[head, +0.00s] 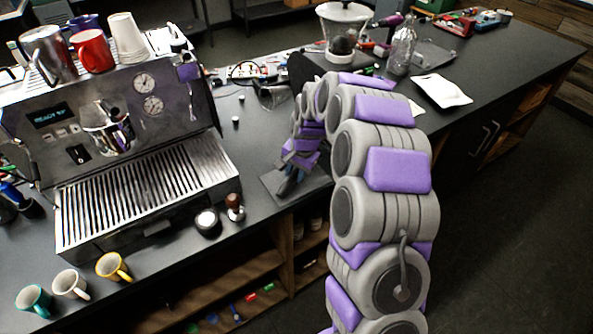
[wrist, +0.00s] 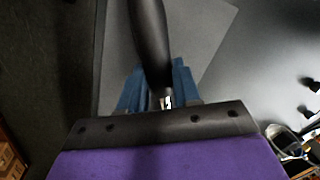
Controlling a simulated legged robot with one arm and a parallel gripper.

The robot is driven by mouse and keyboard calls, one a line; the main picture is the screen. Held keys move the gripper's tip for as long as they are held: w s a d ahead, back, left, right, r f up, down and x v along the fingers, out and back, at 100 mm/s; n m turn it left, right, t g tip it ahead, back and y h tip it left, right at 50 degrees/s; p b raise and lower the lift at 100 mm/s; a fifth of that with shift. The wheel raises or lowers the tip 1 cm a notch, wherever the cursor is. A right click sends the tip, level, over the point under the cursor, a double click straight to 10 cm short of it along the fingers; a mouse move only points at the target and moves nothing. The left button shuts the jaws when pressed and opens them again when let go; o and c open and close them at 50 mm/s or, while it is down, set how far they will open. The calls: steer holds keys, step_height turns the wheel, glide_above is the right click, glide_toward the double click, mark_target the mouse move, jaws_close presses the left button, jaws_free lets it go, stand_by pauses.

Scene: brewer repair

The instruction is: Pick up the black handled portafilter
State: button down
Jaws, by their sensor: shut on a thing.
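The portafilter's black handle (wrist: 150,40) runs from the top of the wrist view down between the blue fingers of my gripper (wrist: 160,90). My gripper is shut on this handle. A bit of shiny metal shows at the handle's lower end, between the fingers. In the head view my gripper (head: 289,184) is low over a dark grey mat (head: 314,182) to the right of the espresso machine (head: 145,190). I cannot make out the portafilter there, and its basket end is not visible. Whether it touches the mat is unclear.
A tamper (head: 235,208) and a round black item (head: 206,222) stand by the machine's front right corner. Several mugs, such as the yellow one (head: 112,267), line the counter's front edge. A white tray (head: 440,91) and a glass bottle (head: 401,52) stand farther right.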

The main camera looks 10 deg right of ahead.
mark_target(293, 171)
steer(key=shift+s+r+p, duration=0.1)
steer(key=shift+r+p, duration=0.6)
steer(key=shift+r, duration=1.2)
steer(key=s+r+p, duration=0.1)
steer(key=s+p, duration=0.1)
steer(key=s, duration=1.3)
steer(key=shift+s+a+p, duration=0.35)
steer(key=shift+s+a, duration=0.05)
steer(key=shift+r, duration=0.1)
steer(key=c, duration=1.4)
jaws_free()
jaws_close()
